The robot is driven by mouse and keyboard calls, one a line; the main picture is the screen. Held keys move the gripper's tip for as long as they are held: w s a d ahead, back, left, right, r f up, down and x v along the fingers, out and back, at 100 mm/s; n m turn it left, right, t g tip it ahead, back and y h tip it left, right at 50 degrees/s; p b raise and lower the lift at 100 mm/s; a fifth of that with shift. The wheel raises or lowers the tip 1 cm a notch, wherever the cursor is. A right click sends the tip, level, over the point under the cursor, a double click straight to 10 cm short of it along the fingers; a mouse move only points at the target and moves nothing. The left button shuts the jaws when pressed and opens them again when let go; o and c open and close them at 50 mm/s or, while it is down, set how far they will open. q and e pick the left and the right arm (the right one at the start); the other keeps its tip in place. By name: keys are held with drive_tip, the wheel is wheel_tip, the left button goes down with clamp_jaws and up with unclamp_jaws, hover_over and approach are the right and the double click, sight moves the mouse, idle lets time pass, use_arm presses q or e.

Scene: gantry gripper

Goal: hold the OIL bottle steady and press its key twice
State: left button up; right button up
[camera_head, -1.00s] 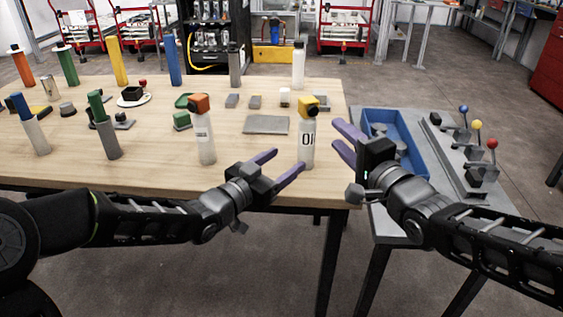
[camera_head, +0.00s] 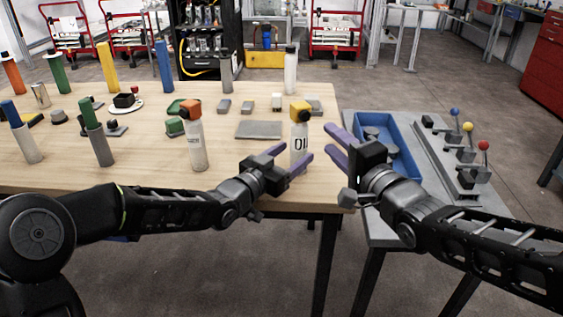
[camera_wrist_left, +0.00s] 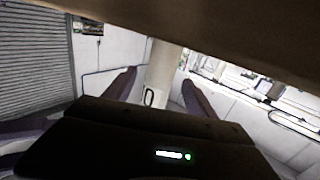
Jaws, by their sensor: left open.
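The OIL bottle (camera_head: 299,137) is white with a yellow-orange head and a dark-lettered label. It stands upright near the table's front right corner. My left gripper (camera_head: 297,151) is open at the bottle's lower half, its purple fingers spread. In the left wrist view the bottle (camera_wrist_left: 162,72) stands between the two spread fingers (camera_wrist_left: 158,78), with a gap on each side. The bottle's head is out of that view. My right gripper (camera_head: 327,137) is open and empty, just right of the bottle, its fingers pointing toward it.
A similar white bottle with an orange head (camera_head: 197,145) stands to the left. A blue tray (camera_head: 408,154) and a lever panel (camera_head: 454,165) occupy the grey side table on the right.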

use_arm(q)
drive_tip(key=shift+w+d, duration=0.4)
drive_tip(key=shift+w, duration=0.15)
clamp_jaws()
use_arm(e)
clamp_jaws()
idle(0.6)
idle(1.5)
